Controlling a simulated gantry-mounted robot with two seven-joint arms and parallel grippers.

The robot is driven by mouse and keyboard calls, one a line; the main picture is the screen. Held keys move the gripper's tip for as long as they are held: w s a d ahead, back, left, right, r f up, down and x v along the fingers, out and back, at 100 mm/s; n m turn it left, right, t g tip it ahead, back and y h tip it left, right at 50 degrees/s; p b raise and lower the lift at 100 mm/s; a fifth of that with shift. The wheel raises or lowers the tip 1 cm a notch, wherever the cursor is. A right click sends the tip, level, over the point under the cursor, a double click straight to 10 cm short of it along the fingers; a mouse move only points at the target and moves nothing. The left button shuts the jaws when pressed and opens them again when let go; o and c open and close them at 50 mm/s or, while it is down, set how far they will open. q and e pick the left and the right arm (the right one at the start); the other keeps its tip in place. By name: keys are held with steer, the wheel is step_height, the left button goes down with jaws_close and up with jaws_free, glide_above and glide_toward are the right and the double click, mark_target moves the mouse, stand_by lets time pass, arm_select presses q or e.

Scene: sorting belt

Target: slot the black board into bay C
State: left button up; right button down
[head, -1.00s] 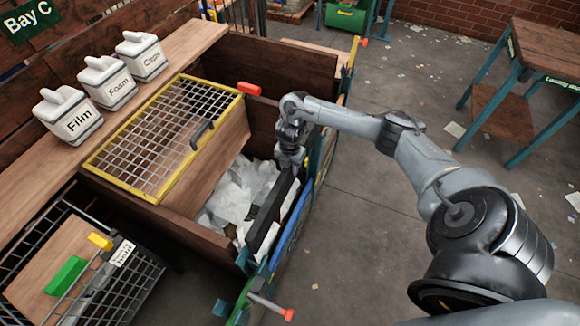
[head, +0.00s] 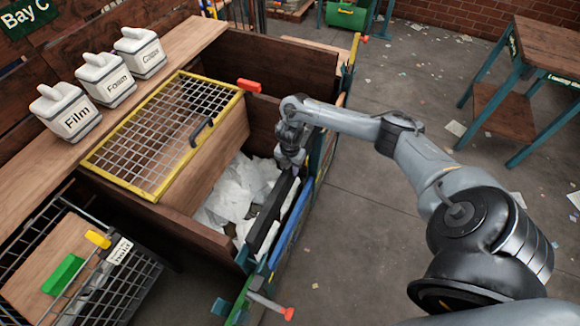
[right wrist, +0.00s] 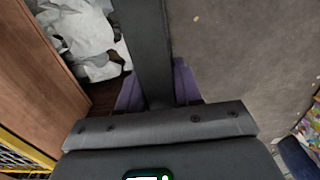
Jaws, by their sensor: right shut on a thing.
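The black board (head: 272,215) is a long dark slab standing on edge along the right-hand front wall of the wooden bin. My right gripper (head: 291,168) is shut on its far end, pointing down from above. In the right wrist view the board (right wrist: 146,45) runs up between the purple fingers of the gripper (right wrist: 158,88). The board's lower edge is hidden, so I cannot tell whether it sits in a slot. A green Bay C sign (head: 28,13) hangs at the upper left. My left gripper is not in view.
The bin holds crumpled white sheets (head: 240,190). A yellow-framed mesh lid (head: 163,133) covers its left part. Film (head: 66,112), Foam (head: 106,80) and a third jar (head: 140,52) stand on the ledge. A wire basket (head: 135,280) is at lower left.

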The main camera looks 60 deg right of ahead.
step_height(320, 180, down, 40)
steer(key=b, duration=3)
steer(key=shift+f, duration=0.15)
steer(key=shift+w+f+b, duration=0.1)
steer(key=shift+f+b, duration=0.05)
steer(key=shift+b, duration=0.15)
steer(key=shift+f+b, duration=0.45)
steer(key=shift+f, duration=0.1)
steer(key=c, duration=0.7)
jaws_free()
steer(key=shift+d, duration=0.1)
step_height(320, 180, up, 11)
steer(key=p, duration=0.4)
steer(key=shift+p, duration=0.4)
